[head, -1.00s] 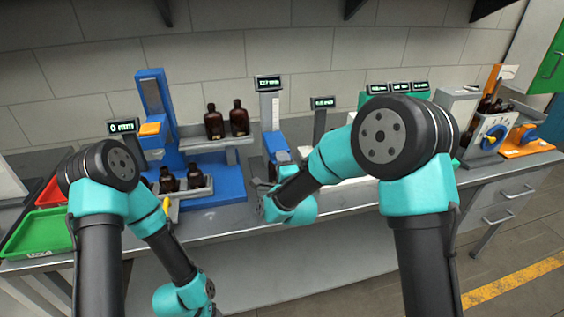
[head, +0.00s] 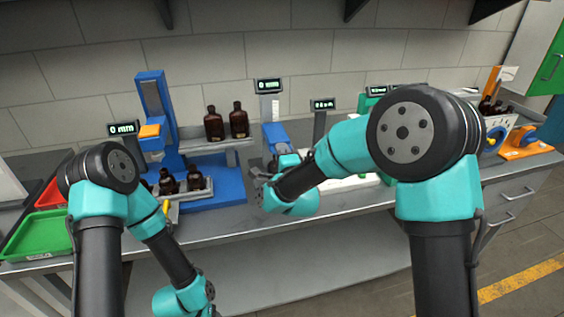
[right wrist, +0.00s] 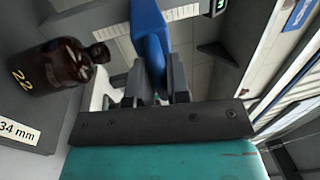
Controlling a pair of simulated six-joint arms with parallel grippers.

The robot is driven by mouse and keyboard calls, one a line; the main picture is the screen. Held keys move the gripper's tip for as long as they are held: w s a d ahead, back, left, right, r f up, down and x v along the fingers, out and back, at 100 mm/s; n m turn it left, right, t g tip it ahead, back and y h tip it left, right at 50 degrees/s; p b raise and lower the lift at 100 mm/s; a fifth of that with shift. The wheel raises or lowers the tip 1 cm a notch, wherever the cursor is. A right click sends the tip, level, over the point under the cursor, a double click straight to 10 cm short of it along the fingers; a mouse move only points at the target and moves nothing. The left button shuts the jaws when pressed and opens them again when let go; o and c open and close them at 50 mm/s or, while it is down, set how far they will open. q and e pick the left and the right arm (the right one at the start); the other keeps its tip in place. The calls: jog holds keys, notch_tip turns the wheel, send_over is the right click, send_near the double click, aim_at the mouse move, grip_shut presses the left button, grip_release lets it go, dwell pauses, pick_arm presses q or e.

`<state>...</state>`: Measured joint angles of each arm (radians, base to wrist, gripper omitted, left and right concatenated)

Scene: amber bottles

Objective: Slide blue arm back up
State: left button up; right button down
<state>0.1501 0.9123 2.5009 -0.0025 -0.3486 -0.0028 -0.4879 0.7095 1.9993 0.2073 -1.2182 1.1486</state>
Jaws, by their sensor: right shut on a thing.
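The blue arm (head: 275,134) sits on an upright post with a white scale (head: 269,108) and a small display (head: 269,86) that appears to read 0 mm. My right gripper (head: 266,175) is at the front of it. In the right wrist view the blue arm (right wrist: 150,35) runs down between the two dark fingers of the right gripper (right wrist: 157,88), which are shut on it. The exact contact is partly hidden by the fingers. My left arm hangs down at the lower left; its gripper is outside the picture.
A blue stand (head: 152,95) to the left bears brown bottles (head: 239,121) on a grey shelf. More bottles (head: 196,179) stand lower in front. A bottle numbered 22 (right wrist: 50,66) is close to my right gripper. Green (head: 40,232) and red trays lie far left.

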jog(key=shift+r, duration=1.45)
jog(key=c, duration=1.1)
grip_release()
jog(key=shift+a, duration=0.1)
jog(key=shift+c, duration=0.2)
jog(key=shift+f, duration=0.1)
jog(key=shift+s, duration=0.1)
jog(key=v, duration=1.7)
